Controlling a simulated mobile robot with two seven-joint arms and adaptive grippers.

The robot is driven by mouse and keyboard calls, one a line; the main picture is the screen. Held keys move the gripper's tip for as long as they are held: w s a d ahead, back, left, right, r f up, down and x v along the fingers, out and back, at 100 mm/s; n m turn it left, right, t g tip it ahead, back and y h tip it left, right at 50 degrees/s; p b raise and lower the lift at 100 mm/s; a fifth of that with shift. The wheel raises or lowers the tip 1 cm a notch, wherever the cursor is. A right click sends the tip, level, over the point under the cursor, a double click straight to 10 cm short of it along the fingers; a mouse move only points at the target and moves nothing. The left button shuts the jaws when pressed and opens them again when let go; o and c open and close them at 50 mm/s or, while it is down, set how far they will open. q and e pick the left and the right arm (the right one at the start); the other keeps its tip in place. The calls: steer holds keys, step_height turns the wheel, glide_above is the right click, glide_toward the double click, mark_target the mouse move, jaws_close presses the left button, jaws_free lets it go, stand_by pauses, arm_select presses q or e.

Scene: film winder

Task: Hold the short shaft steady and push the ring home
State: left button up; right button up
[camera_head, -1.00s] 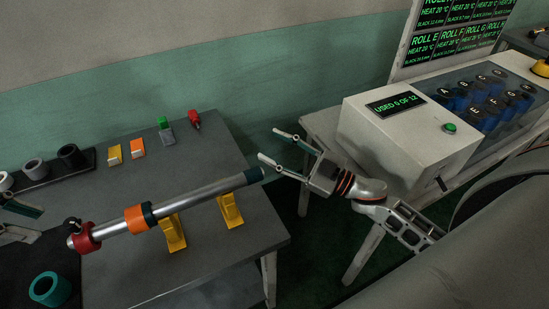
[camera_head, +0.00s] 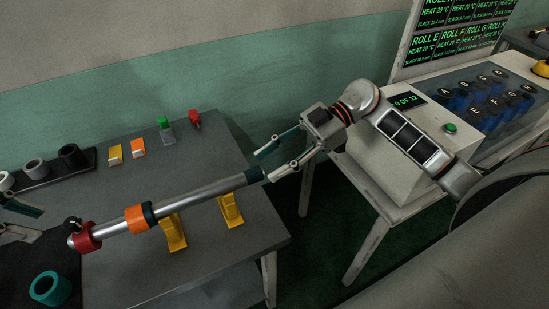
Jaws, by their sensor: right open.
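A silver shaft (camera_head: 190,196) lies across two yellow stands (camera_head: 172,233), tilted up to the right. It carries an orange ring (camera_head: 136,218) with a dark teal band (camera_head: 149,213) beside it. A red collar (camera_head: 87,237) sits at its left end and a dark teal cap (camera_head: 254,175) at its right end. My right gripper (camera_head: 264,166) is open, its fingertips close to that cap; I cannot tell whether they touch it. My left gripper (camera_head: 42,225) is partly cut off at the left edge, fingers apart and empty, left of the red collar.
A loose teal ring (camera_head: 36,290) lies at lower left. A dark rack (camera_head: 52,178) with several cylinders, a yellow block (camera_head: 115,154), an orange block (camera_head: 138,148) and small tools line the table's back. A white machine (camera_head: 400,165) stands right, across a gap.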

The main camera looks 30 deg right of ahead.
mark_target(246, 179)
steer(key=x, duration=0.7)
steer(key=shift+a, duration=0.2)
steer(key=shift+c, duration=0.4)
steer(key=c, duration=1.1)
steer(key=shift+o, duration=0.2)
